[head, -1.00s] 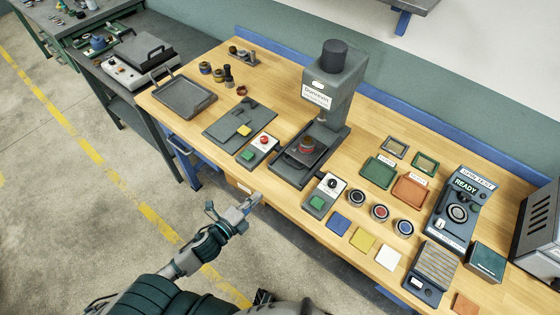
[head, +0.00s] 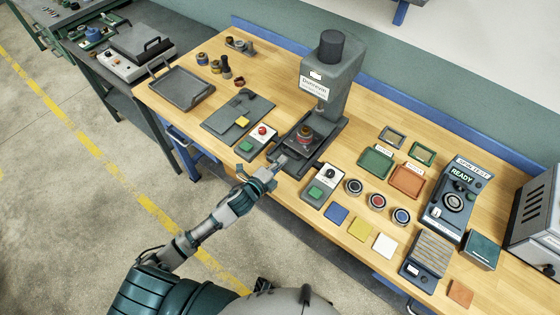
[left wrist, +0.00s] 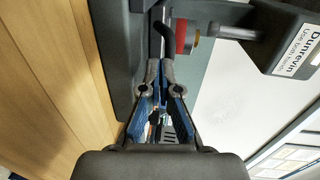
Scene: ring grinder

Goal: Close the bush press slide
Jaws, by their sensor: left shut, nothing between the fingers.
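The bush press (head: 328,88), a dark grey column with a black cap and a Dunrevin label, stands on the bench. Its slide (head: 290,152) sits at the base, with a red and dark round part (head: 304,136) on it under the ram. In the left wrist view the red part (left wrist: 181,38) shows beside the ram. My left gripper (head: 279,163) is at the front edge of the slide, fingers shut and empty. In the left wrist view its fingertips (left wrist: 161,64) are close to a dark curved bar (left wrist: 166,34); I cannot tell whether they touch. My right gripper is not in view.
A control box with red and green buttons (head: 257,141) stands left of the slide. Another box with a green button (head: 323,185) stands right of it. A tray (head: 181,92), coloured pads and the spin test unit (head: 455,195) occupy the bench.

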